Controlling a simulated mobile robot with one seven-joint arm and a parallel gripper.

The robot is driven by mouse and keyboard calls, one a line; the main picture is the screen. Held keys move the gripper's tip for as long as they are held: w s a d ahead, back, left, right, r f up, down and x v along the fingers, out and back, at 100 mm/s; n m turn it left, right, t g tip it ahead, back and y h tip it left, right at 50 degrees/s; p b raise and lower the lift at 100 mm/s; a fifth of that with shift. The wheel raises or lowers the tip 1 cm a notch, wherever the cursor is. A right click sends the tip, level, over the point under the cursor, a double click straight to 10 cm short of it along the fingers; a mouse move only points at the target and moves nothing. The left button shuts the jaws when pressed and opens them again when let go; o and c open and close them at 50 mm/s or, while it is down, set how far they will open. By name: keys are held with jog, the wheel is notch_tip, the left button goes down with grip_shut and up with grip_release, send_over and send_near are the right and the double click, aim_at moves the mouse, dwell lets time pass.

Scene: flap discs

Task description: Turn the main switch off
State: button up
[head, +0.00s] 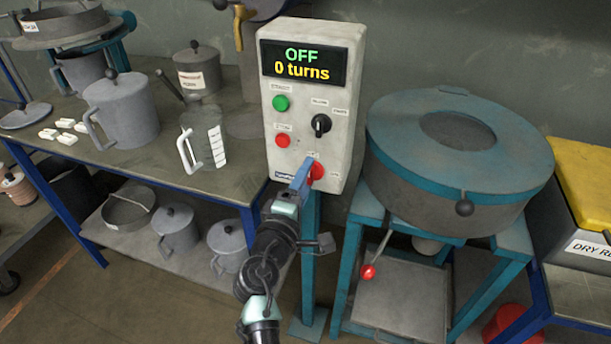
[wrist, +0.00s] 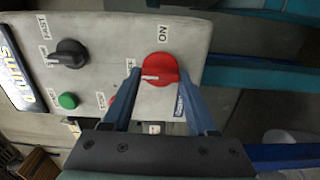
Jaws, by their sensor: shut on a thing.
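The main switch is a red rotary knob (head: 317,171) at the lower right of the pale control box (head: 345,100). In the wrist view the red knob (wrist: 160,66) sits between the two blue fingers of my gripper (wrist: 159,80), which is shut on it. Its white mark points left in that view, toward a label partly hidden by a finger; the ON label (wrist: 163,34) is above the knob. In the head view my gripper (head: 303,172) covers part of the knob. The display (head: 304,62) reads OFF and 0 turns.
The box also carries a green button (head: 281,103), a red button (head: 283,140) and a black selector (head: 321,124). A bench with pots and a jug (head: 203,145) is at left. A round teal-lidded machine (head: 400,130) stands close at right.

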jog(key=shift+f+n, duration=0.1)
jog(key=shift+n, duration=0.2)
jog(key=o, duration=1.4)
jog(key=shift+c, duration=0.2)
jog(key=v, duration=1.3)
